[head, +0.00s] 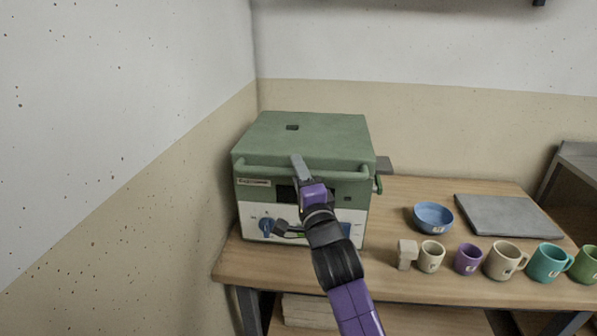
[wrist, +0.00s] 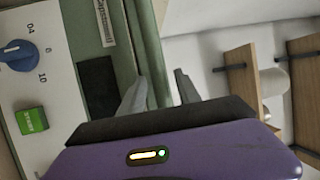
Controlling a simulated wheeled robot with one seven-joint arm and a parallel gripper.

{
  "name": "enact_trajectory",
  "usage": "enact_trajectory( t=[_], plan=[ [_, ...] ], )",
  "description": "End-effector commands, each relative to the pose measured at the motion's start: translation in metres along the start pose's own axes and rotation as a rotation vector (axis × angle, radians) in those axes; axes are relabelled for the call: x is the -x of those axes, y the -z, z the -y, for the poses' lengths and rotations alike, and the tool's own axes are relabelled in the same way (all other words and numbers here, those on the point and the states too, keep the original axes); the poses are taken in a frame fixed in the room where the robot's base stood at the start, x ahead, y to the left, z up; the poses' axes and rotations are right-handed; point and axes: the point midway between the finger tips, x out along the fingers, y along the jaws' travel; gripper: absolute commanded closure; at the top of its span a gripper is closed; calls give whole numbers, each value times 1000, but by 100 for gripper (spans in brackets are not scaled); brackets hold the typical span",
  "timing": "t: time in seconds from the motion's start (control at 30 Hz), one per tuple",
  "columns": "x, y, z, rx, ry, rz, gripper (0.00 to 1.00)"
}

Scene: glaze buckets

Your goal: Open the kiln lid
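The kiln (head: 300,180) is a green box with a white front panel, standing on the wooden table against the wall corner. Its green lid (head: 325,135) is down and looks shut. A green handle bar (head: 260,171) runs across the lid's front edge. My gripper (head: 299,165) is at the middle of this bar, hiding part of it. In the wrist view, my gripper's two fingers (wrist: 160,92) are apart, with the green bar (wrist: 150,50) running between them. A gap shows beside the right finger, so the bar does not look clamped.
The blue dial (wrist: 17,56) and green switch (wrist: 31,120) are on the front panel. To the right on the table (head: 440,285) stand a blue bowl (head: 433,217), a grey slab (head: 507,216) and several mugs, including a purple one (head: 467,259). The wall is close on the left.

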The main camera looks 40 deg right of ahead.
Motion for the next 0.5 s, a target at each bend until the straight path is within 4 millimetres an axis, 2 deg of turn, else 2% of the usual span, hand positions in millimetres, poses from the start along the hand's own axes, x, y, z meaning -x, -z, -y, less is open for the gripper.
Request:
enact_trajectory(
  t=[0.1,0.13,0.3,0.33,0.5],
  plan=[
    [0,0,0,0,0,0,60],
    [0,0,0,0,0,0,64],
    [0,0,0,0,0,0,98],
    [0,0,0,0,0,0,100],
    [0,0,0,0,0,0,100]
  ],
)
